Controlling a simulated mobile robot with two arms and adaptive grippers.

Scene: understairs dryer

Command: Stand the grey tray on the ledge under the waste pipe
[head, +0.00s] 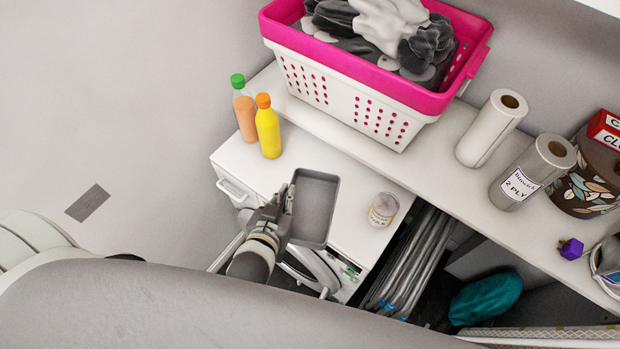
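The grey tray (316,208), a shallow rectangular tray, shows near the middle of the head view, in front of the white dryer's top. My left gripper (287,199) is at the tray's left rim and appears shut on it. From this angle I cannot tell how high the tray is above the dryer. My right gripper is not in view. I cannot make out a waste pipe, or which surface is the ledge under it.
The white dryer (335,166) bears a yellow bottle (268,132), an orange bottle (246,117) and a small labelled jar (383,209). A long white shelf (425,165) behind holds a pink-rimmed laundry basket (350,92) and paper rolls (490,130). Folded grey items (410,262) stand right of the dryer.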

